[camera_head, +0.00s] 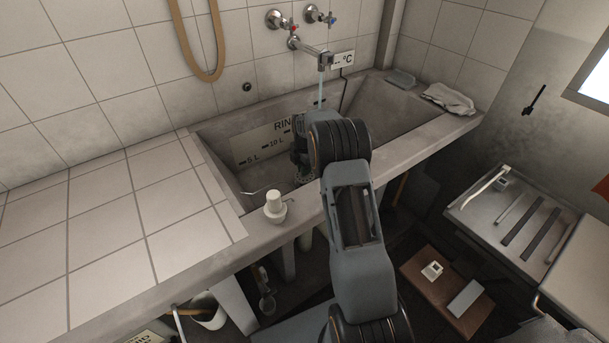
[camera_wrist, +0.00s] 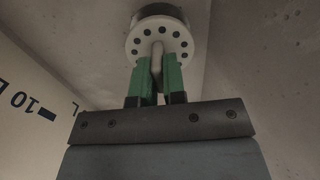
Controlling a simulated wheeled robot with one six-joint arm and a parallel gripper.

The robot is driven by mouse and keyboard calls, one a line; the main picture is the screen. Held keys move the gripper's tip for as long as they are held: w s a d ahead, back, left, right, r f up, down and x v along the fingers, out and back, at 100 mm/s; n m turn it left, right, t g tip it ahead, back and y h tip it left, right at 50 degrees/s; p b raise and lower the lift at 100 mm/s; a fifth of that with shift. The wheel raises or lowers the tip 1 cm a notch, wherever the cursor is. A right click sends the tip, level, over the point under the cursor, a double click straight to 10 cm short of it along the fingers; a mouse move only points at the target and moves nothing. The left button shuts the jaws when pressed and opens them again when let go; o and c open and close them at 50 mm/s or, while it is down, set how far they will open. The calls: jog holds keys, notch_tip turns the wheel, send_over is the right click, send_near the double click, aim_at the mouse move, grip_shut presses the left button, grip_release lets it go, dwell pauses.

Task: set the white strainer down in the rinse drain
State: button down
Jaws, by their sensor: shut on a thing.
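In the wrist view the white strainer (camera_wrist: 133,42) is a round disc with a ring of dark holes and a short knob in its middle. My gripper (camera_wrist: 159,72) has its green fingers closed on that knob. A duller band shows at the strainer's far side. The drain is not visible in the wrist view, and I cannot tell whether the strainer touches the basin floor. In the head view my arm reaches into the left basin (camera_head: 229,164), whose wall label starts with "RIN".
A tap (camera_head: 325,60) runs a thin stream down behind my arm. A white bottle-like thing (camera_head: 274,206) stands on the front rim. The second basin (camera_head: 385,115) lies to the right, with a cloth (camera_head: 449,100) on its far edge. The tiled counter (camera_head: 85,230) is clear.

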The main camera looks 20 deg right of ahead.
jog(key=shift+f, duration=1.3)
jog(key=shift+f, duration=0.2)
jog(key=c, duration=1.2)
grip_release()
notch_tip(320, 180, up, 12)
jog(key=p, duration=0.2)
jog(key=shift+r+p, duration=0.25)
jog(key=shift+p, duration=0.1)
